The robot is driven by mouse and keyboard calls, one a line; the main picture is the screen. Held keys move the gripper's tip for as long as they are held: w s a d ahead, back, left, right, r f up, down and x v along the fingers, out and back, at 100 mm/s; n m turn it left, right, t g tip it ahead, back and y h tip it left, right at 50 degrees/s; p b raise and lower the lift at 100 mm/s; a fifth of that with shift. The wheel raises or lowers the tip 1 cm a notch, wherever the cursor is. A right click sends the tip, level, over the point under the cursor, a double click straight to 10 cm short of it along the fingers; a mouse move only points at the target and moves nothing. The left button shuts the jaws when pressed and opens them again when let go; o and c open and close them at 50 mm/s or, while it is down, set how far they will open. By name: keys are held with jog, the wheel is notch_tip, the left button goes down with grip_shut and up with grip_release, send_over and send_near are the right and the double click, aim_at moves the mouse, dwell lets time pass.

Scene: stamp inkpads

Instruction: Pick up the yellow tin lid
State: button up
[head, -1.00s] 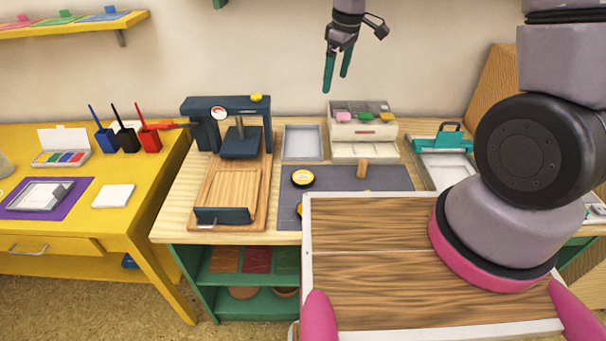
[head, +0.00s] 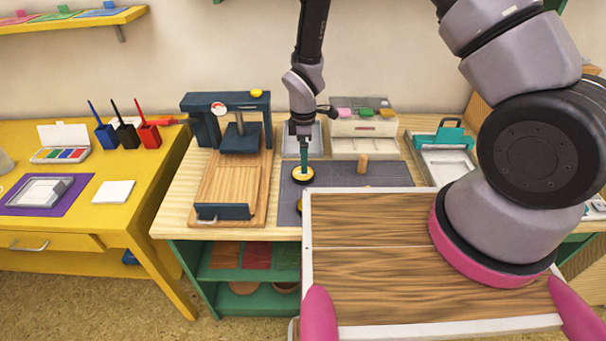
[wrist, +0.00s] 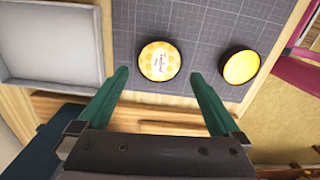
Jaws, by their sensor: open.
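The yellow tin lid (wrist: 160,62) is a round disc with a spotted yellow rim and a pale printed label. It lies on the dark grid mat (wrist: 203,25) and also shows in the head view (head: 302,177), partly covered by my fingers. My gripper (wrist: 160,76) is open and points down, its green fingertips to either side of the lid in the wrist view. In the head view my gripper (head: 303,166) is over the lid; I cannot tell the remaining height. A round black tin with a plain yellow face (wrist: 240,67) lies to the right.
A dark press with a wooden bed (head: 222,187) stands left of the mat. A grey tray (wrist: 48,42) and a small drawer box (head: 362,128) are behind. A wooden stamp handle (head: 362,163) stands on the mat. My wooden-topped body hides the mat's front right.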

jog(key=shift+f, duration=2.8)
jog(key=c, duration=1)
jog(key=shift+r, duration=0.1)
